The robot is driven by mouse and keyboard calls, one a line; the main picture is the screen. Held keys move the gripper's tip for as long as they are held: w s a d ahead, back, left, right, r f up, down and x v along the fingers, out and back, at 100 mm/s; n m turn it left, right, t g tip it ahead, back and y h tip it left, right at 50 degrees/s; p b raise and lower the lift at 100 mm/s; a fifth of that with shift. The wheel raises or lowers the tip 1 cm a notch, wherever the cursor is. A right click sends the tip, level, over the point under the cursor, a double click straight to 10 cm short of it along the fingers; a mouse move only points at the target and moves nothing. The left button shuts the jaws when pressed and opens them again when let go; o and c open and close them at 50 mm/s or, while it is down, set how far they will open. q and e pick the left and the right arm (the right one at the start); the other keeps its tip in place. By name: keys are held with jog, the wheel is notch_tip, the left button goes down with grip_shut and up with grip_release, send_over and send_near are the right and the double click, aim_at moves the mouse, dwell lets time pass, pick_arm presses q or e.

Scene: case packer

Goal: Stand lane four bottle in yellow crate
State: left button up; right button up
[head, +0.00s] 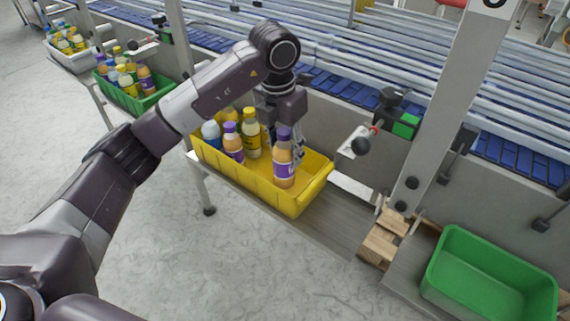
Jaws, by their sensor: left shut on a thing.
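The yellow crate (272,197) stands on a shelf beside the conveyor, in the middle of the head view. My left gripper (290,150) is over the crate, shut on a purple-capped bottle (284,168) with orange-brown contents and a purple label. This bottle is upright, within the crate's outline towards its right part. I cannot tell whether its base touches the crate floor. Several other bottles stand in the crate's left part, among them a yellow-capped bottle (251,138), a purple-capped one (232,143) and a blue one (211,133). My right gripper is not in view.
An empty green crate (440,262) is at the lower right, past a grey post (440,120) and wooden blocks (380,238). A green crate (152,101) and a white crate (73,63), both with bottles, are at the upper left. The blue-belted conveyor (340,86) runs behind.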

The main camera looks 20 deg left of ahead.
aim_at(285, 170)
pick_arm(q)
notch_tip(285, 170, down, 3)
jog(key=shift+r, duration=0.1)
notch_tip(285, 170, down, 3)
jog(key=shift+p, duration=0.75)
jog(key=shift+f, duration=0.35)
jog(key=shift+f+b, duration=0.25)
jog(key=shift+b, duration=0.05)
jog(key=o, duration=1.4)
jog(key=shift+r, duration=0.1)
